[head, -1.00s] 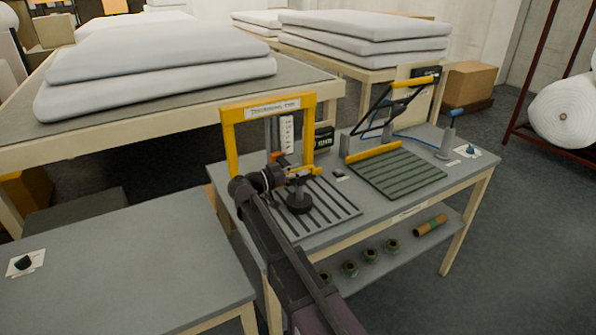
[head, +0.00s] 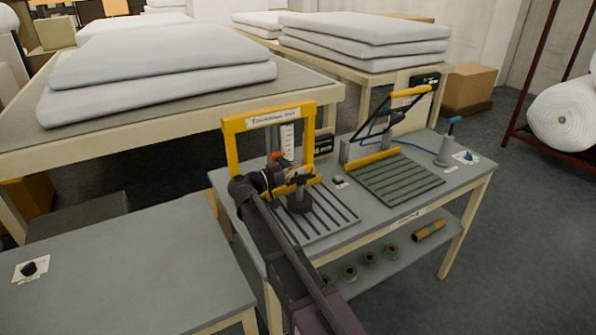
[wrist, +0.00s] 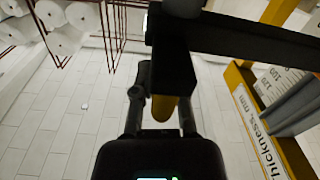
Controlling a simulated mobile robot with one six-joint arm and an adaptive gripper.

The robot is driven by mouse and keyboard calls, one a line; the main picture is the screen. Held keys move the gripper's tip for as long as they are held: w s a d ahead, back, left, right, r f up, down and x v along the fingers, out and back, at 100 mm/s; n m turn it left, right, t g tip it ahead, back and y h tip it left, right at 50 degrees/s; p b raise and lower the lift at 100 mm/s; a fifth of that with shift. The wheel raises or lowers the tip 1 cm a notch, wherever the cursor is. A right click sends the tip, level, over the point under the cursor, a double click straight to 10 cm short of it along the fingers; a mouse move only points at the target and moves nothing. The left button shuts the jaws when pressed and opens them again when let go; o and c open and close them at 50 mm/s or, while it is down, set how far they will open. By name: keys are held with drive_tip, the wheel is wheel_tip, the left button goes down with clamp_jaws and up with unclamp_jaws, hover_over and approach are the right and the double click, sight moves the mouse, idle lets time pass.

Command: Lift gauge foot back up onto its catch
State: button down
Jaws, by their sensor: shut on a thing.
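The thickness gauge is a yellow arch (head: 230,150) with a label on its top bar and a scale on its column, above a slatted plate. Its dark round foot (head: 299,204) hangs low under the arch, over the plate. I cannot tell whether it touches the plate. My gripper (head: 297,176) is in front of the column, just above the foot. In the wrist view my gripper (wrist: 160,112) is closed around a yellow rounded grip (wrist: 163,106) below a dark bar (wrist: 240,40). The catch is not discernible.
A green slatted plate (head: 397,180) with a yellow-handled frame (head: 409,92) stands right of the gauge. A grey post (head: 444,152) with a blue lever is farther right. Several rolls (head: 370,260) lie on the lower shelf. A table with white wadding (head: 160,85) stands behind left.

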drive_tip(key=shift+r+p, duration=4.55)
drive_tip(key=shift+r, duration=0.4)
drive_tip(key=shift+w, duration=0.1)
drive_tip(key=c, duration=0.7)
unclamp_jaws()
drive_tip(key=shift+r, duration=0.15)
drive_tip(key=shift+a, duration=0.1)
drive_tip(key=v, duration=1.2)
